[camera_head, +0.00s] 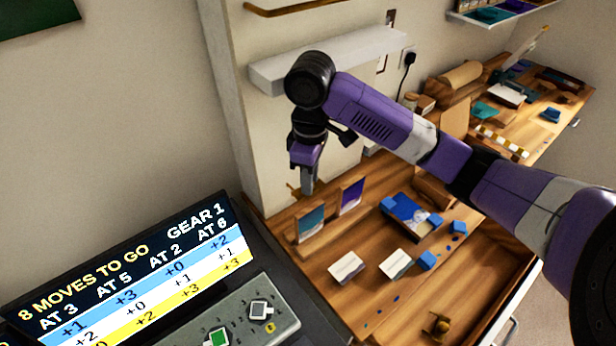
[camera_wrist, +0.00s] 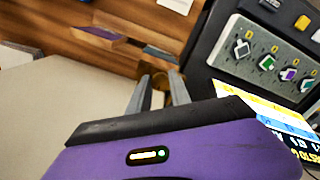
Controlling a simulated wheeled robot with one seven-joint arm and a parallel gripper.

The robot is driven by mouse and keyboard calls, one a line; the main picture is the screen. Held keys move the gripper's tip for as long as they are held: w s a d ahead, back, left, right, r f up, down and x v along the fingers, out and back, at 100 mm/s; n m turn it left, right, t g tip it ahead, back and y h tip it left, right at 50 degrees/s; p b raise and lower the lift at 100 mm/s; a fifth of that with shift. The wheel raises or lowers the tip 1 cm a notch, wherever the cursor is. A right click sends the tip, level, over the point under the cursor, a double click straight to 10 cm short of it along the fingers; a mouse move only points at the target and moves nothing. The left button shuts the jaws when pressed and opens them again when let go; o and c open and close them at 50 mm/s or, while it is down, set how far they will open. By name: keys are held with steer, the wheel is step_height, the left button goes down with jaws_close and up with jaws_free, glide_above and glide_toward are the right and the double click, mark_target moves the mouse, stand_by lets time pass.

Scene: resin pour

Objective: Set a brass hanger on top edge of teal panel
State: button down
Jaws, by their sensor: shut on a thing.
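The teal panel (camera_head: 311,225) stands upright on the wooden bench in the head view, left of a purple panel (camera_head: 351,195). My gripper (camera_head: 308,188) points down just above and behind the teal panel's top edge, apart from it as far as I can see. It is shut on a brass hanger (camera_head: 292,187), only a small part of which shows. In the wrist view the hanger (camera_wrist: 179,88) shows as a brass piece by the fingertips (camera_wrist: 160,80), partly hidden by a finger. Another brass piece (camera_head: 437,325) lies at the bench's front.
A blue-cornered tray (camera_head: 410,215) and blue blocks (camera_head: 427,260) are further right. A white shelf (camera_head: 330,58) is on the wall behind my wrist.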

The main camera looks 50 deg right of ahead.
steer(key=b, duration=0.3)
glide_above(311, 209)
steer(key=shift+w+f, duration=0.15)
steer(key=shift+f, duration=2.2)
steer(key=shift+f+b, duration=0.3)
steer(key=shift+f+b, duration=0.3)
steer(key=shift+f, duration=0.9)
stand_by(0.6)
steer(key=c, duration=1.1)
jaws_free()
steer(key=shift+r, duration=0.1)
step_height(311, 209, up, 5)
steer(key=p, duration=0.6)
steer(key=shift+r, duration=1.45)
